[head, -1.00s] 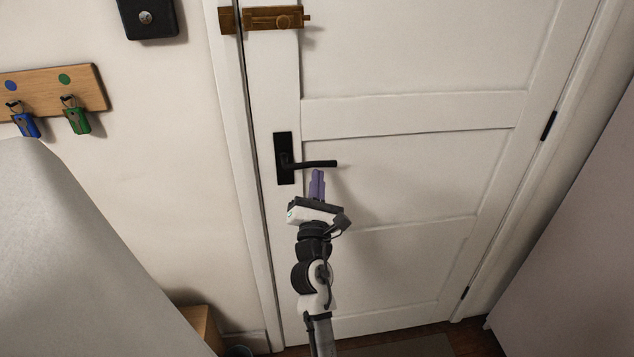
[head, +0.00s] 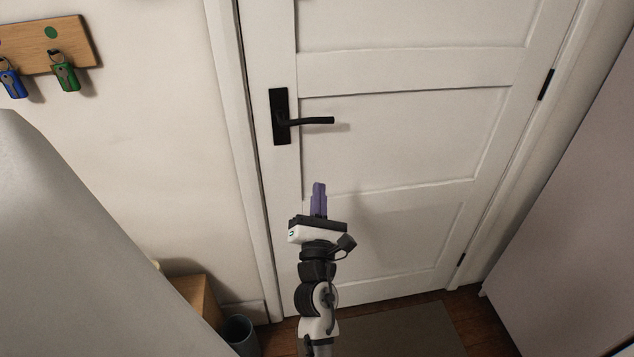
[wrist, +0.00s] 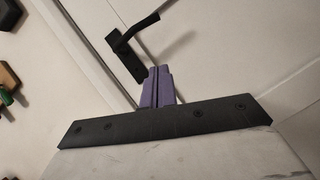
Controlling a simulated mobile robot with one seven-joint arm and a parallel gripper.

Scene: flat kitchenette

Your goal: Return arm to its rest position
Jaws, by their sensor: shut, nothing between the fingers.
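My gripper (head: 319,186) is in front of the white door (head: 400,130), below the black door handle (head: 310,121) in the head view. Its purple fingers are together with nothing between them. In the wrist view the shut fingers (wrist: 157,72) point toward the door, and the handle (wrist: 136,33) shows just beyond and above them. The fingers look apart from the handle. My arm reaches up from the bottom middle of the head view.
A wooden key rack (head: 40,45) with a blue key fob (head: 12,80) and a green one (head: 65,73) hangs on the left wall. A bin (head: 240,335) and a wooden box (head: 198,300) stand at lower left. A mat (head: 400,330) lies by the door. A grey surface (head: 50,240) fills the left side.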

